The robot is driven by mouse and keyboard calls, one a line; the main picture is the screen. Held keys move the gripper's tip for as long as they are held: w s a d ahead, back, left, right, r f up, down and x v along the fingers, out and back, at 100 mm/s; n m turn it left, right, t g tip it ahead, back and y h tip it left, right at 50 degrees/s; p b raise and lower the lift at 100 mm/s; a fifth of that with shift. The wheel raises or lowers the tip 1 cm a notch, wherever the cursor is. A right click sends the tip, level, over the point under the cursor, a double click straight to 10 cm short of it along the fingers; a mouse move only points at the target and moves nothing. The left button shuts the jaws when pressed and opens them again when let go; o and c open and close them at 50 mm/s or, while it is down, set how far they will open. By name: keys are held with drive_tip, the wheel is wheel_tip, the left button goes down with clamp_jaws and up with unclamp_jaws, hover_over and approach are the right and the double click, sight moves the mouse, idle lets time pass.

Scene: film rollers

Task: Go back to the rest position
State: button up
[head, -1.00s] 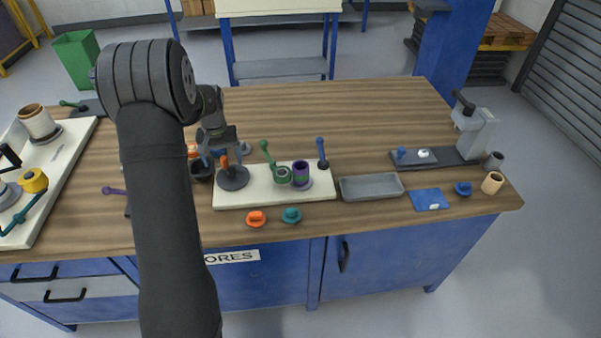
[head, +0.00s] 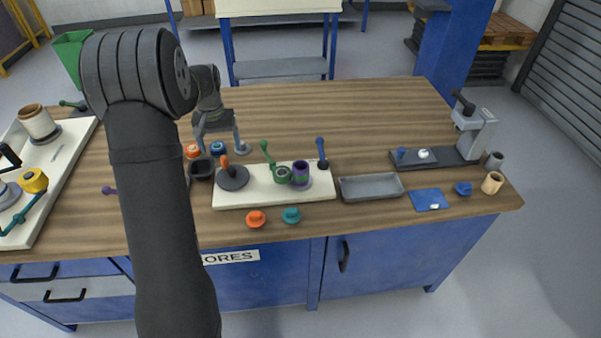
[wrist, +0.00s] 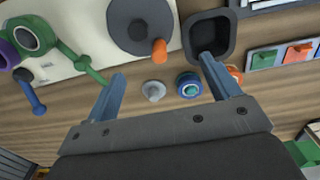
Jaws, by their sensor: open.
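Beyond the fingertips lie a dark disc (wrist: 138,22) with an orange handle, a black square cup (wrist: 209,36), a small grey knob (wrist: 154,90) and a blue ring-shaped part (wrist: 189,84). An orange part (wrist: 235,74) sits partly behind the right finger in that view.
The cream board (head: 262,194) carries a green clamp (head: 281,173), a purple roller (head: 300,172) and a blue-handled lever (head: 321,150). A grey tray (head: 371,187) lies right of it. A grey press (head: 474,135) stands far right. The table's back right (head: 350,110) is clear.

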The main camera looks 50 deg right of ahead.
sight(223, 157)
drive_tip(key=shift+f, duration=3.55)
